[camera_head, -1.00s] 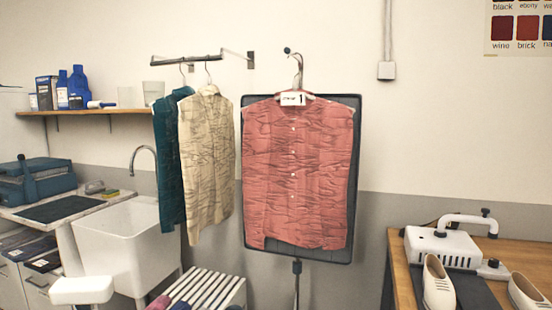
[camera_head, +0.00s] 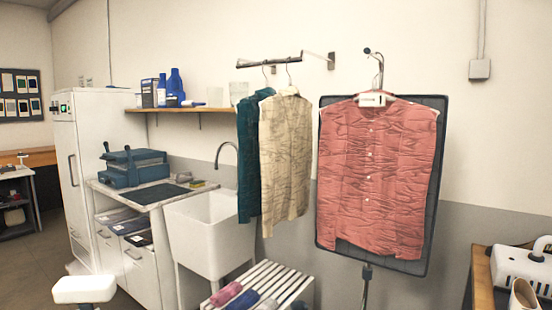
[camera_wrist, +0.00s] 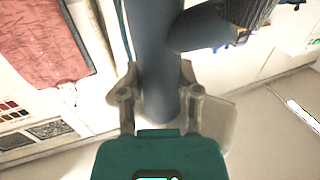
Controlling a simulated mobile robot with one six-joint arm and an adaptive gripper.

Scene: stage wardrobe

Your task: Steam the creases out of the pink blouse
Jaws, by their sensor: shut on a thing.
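The pink blouse (camera_head: 372,180) hangs on a hanger from a wall hook, right of centre in the head view. It lies flat against a dark upright board (camera_head: 436,190) on a stand, and many creases show across its front. A white tag with a number 1 sits at its collar. In the wrist view the blouse (camera_wrist: 40,45) shows sideways at the upper left, apart from my gripper. My gripper (camera_wrist: 160,100) is shut on a dark blue rounded tool (camera_wrist: 155,65), which looks like a handheld steamer. The tool's far end is cut off. My gripper is outside the head view.
Cream (camera_head: 284,165) and teal (camera_head: 248,155) garments hang left of the blouse. Below are a white sink (camera_head: 205,235) and slatted bench (camera_head: 290,288). A wooden table (camera_head: 482,280) with a white machine (camera_head: 525,265) stands at the right. Open floor shows at far left.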

